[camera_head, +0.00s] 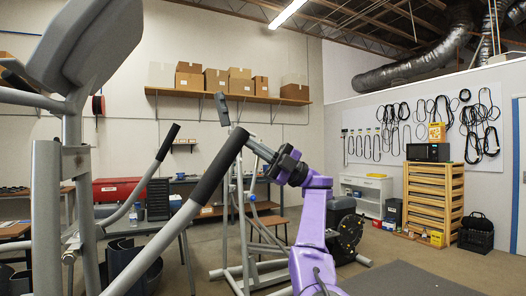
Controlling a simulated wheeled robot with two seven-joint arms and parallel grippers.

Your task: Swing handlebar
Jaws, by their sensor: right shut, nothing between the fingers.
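The elliptical machine (46,190) stands at the left, with a grey console at its top. Its near handlebar has a long black grip (213,172) and a grey tube curving down toward the bottom left. The far handlebar has a black grip (168,142) and a grey tube, further left and back. My right gripper (255,146), on the purple arm, is shut and empty. Its tip is beside the upper end of the near grip, on its right side; I cannot tell if they touch. My left gripper is out of view.
A second exercise machine (240,200) stands behind my right arm. A workbench (186,212) with a red case (117,189) is at the back left. A wooden drawer rack (434,199) stands at the right. Open floor lies at right.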

